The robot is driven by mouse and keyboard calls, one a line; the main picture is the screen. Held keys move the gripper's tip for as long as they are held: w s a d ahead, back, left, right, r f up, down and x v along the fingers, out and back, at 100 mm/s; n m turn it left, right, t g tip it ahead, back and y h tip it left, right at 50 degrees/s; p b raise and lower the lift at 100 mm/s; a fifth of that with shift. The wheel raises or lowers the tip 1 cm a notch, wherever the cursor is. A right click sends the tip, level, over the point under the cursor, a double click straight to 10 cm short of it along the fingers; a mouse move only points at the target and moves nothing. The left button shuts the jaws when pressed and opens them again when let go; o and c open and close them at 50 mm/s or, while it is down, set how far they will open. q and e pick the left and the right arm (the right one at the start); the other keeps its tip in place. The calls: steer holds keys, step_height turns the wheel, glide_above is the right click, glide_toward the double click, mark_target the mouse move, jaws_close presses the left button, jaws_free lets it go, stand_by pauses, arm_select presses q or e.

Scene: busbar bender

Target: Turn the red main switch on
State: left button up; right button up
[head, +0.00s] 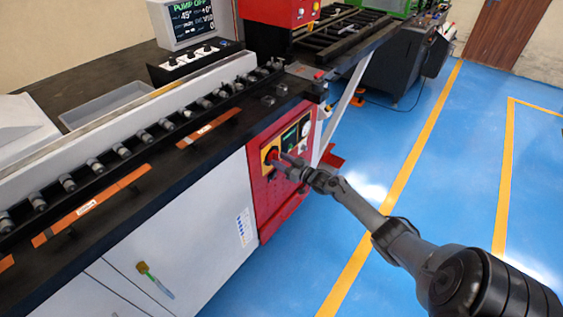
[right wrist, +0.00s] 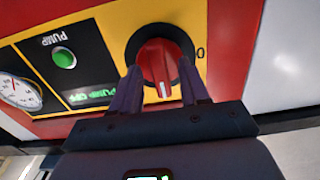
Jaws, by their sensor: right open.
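The red main switch (right wrist: 161,66) is a rotary knob on a round black base over a yellow plate. In the right wrist view its white mark points down toward my gripper, and a "0" stands to the right of the base. In the head view the switch (head: 272,156) is on the red front panel of the machine, partly hidden by my gripper. My right gripper (head: 283,162) is at the switch. In the right wrist view its open fingers (right wrist: 160,88) stand on both sides of the knob; I cannot tell whether they touch it. My left gripper is not in view.
The red panel (head: 265,200) also carries a green pump button (right wrist: 64,58), a display reading "PUMP OFF" (right wrist: 88,95) and a round gauge (right wrist: 18,91). A screen (head: 193,17) above also reads "PUMP OFF". Blue floor (head: 420,160) to the right is clear.

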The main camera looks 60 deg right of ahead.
steer(key=shift+s+p, duration=0.35)
steer(key=shift+s, duration=0.25)
steer(key=s+a+p, duration=0.1)
steer(key=s+p, duration=0.2)
steer(key=s, duration=0.6)
steer(key=shift+s, duration=0.3)
steer(key=shift+f, duration=0.1)
